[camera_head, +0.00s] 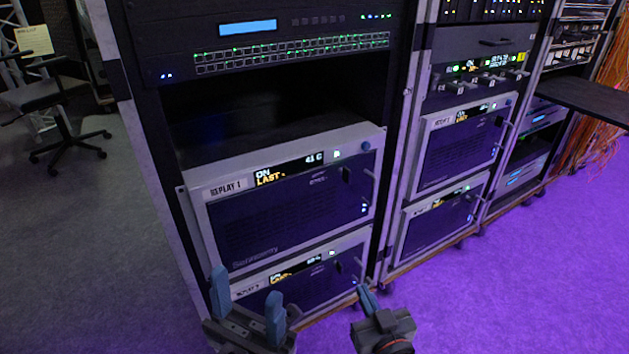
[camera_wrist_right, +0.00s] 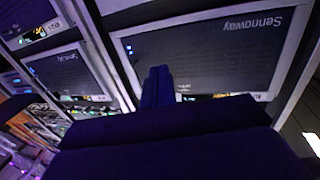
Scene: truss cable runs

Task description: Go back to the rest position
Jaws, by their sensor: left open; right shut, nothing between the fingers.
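My left gripper (camera_head: 247,306) is at the bottom of the head view, in front of the lower left rack. Its two blue fingers stand apart with nothing between them. My right gripper (camera_head: 368,300) is to its right, near the rack's lower right corner, with its blue fingers together and empty. In the right wrist view its closed fingers (camera_wrist_right: 157,87) point at the front of a rack unit marked Sennoway (camera_wrist_right: 215,55). Neither gripper is seen holding anything.
The rack holds the REPLAY 1 unit (camera_head: 290,205) and a similar unit below it (camera_head: 300,275). An open dark bay (camera_head: 255,110) lies above. More racks with units (camera_head: 458,147) stand to the right. A chair (camera_head: 58,105) stands at the left. Purple-lit floor (camera_head: 540,270) is clear at the lower right.

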